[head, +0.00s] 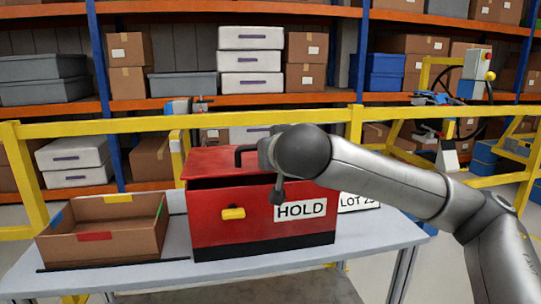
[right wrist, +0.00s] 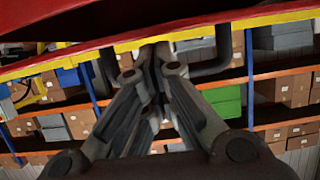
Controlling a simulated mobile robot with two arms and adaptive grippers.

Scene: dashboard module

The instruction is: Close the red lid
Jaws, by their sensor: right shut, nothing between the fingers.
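A red box (head: 205,215) with a black base, a yellow latch and a HOLD label stands on the table. Its red lid (head: 208,163), with a black handle (head: 243,151), sits over the box with a dark gap under its front edge. My right arm comes in from the right and its wrist covers the lid's right part. My right gripper (right wrist: 152,55) is shut and empty in the right wrist view. My left gripper is not in view.
An open brown carton (head: 100,244) with coloured tabs stands left of the red box on the grey table (head: 285,257). A LOT sign (head: 358,202) is right of the box. A yellow rail (head: 100,127) and loaded shelves are behind.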

